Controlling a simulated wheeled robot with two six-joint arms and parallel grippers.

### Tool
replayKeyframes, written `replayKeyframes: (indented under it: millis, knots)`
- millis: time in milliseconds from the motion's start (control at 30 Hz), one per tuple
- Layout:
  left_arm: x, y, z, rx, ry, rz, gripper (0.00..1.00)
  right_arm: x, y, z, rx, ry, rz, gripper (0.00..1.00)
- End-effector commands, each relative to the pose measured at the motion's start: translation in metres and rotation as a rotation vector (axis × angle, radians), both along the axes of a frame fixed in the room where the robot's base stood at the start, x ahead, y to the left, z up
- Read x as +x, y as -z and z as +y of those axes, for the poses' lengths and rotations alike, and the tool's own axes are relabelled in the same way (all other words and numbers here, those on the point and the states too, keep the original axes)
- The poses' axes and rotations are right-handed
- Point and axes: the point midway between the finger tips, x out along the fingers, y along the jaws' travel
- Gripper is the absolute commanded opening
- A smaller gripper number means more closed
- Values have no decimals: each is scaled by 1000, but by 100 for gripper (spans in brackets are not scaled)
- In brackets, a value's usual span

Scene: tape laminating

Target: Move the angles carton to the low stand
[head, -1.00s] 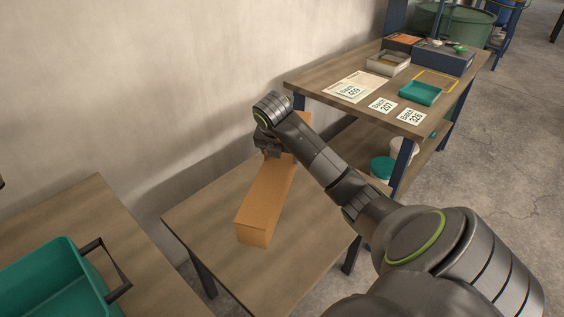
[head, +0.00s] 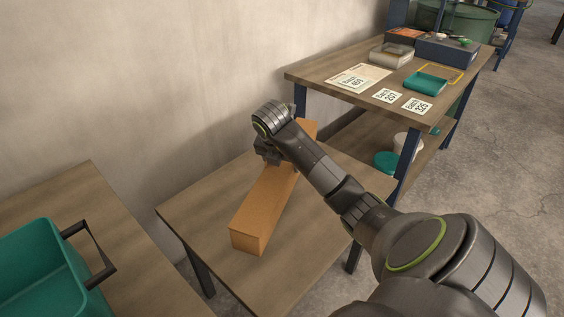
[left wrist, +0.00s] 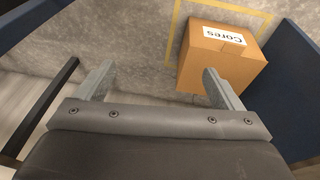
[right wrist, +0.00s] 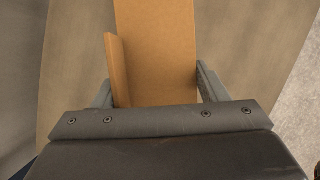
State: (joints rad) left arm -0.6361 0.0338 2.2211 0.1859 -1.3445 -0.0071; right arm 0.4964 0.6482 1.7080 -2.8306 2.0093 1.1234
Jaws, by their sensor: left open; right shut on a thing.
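A long brown carton (head: 262,212) lies lengthwise over the low wooden stand (head: 195,212) by the wall. No label shows on it, so I cannot read whether it is the angles carton. My right gripper (head: 268,158) is shut on the carton around its middle, from above. In the right wrist view the carton (right wrist: 155,50) runs between the fingers (right wrist: 155,90), with a raised strip along its left side. I cannot tell whether its underside touches the stand. My left gripper (left wrist: 155,80) is open and empty, seen only in the left wrist view.
A teal bin (head: 40,275) stands on a table (head: 80,190) at the left. A shelved bench (head: 330,75) at the right holds cards, a teal tray (head: 425,83) and boxes. In the left wrist view a carton marked Cores (left wrist: 220,60) sits by yellow floor tape.

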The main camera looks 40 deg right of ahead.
Motion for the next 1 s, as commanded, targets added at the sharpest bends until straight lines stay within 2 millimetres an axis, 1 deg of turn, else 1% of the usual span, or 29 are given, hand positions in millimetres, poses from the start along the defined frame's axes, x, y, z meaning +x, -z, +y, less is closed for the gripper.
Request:
replayKeyframes:
  millis: [33,100,267,367,533,600,700,933,967,1000]
  knots:
    - [1,-1,-1,-4,2,-16,89,1,4,0,-4,-1,-7,31]
    - [3,-6,-3,-11,5,-33,89,1,7,0,-4,-1,-7,31]
    - [4,-12,-4,-18,7,-51,89,1,10,0,-4,-1,-7,31]
    - [5,-14,-5,-22,10,-65,89,1,15,0,-3,-1,-6,31]
    - [7,-25,-10,-38,18,-112,89,1,31,0,-2,-1,-3,31]
    - [8,-28,-10,-41,20,-120,89,1,39,0,-2,-1,-4,31]
    - [8,-30,-11,-44,21,-128,89,1,45,0,-4,0,-6,31]
    - [8,-32,-12,-45,22,-130,89,1,47,0,-2,-1,-4,31]
    - [8,-31,-12,-45,22,-130,89,-1,50,0,2,-1,3,68]
    - [8,-31,-12,-45,22,-130,89,-1,50,0,2,-1,3,73]
